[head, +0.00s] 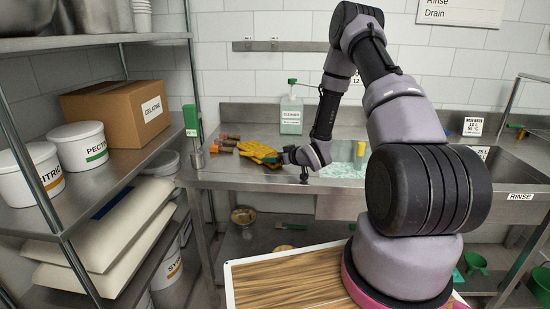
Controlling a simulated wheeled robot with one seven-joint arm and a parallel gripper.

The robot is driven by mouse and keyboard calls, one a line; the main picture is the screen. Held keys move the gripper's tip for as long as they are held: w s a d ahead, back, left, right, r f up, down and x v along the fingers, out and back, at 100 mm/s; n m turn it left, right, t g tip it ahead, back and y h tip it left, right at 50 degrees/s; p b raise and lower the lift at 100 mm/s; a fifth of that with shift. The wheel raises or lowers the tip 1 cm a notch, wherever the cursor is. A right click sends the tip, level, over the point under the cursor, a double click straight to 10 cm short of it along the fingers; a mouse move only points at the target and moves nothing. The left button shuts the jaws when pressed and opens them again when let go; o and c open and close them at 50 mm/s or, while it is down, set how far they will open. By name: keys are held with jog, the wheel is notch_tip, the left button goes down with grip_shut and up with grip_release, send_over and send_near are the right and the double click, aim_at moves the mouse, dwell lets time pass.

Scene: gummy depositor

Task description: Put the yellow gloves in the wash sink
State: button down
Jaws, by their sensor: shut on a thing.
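The yellow gloves (253,150) are on the left part of the steel counter, beside the wall. My gripper (274,160) reaches them from the right and is shut on their right end. Its fingertips are small and partly hidden. I cannot tell whether the gloves still touch the counter. The wash sink (335,171), with pale green foamy water, is to the right of the gripper. My arm covers much of this sink, including its right side.
A cleaner jug (291,114) stands at the back of the counter. Small bottles (228,141) lie left of the gloves. A yellow cup-like item (361,148) is by the wash sink. The rinse sink (510,172) is at right. A steel shelf (120,165) with tubs and a box stands at left.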

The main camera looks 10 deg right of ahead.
jog(key=shift+s+f, duration=0.1)
jog(key=shift+f, duration=0.15)
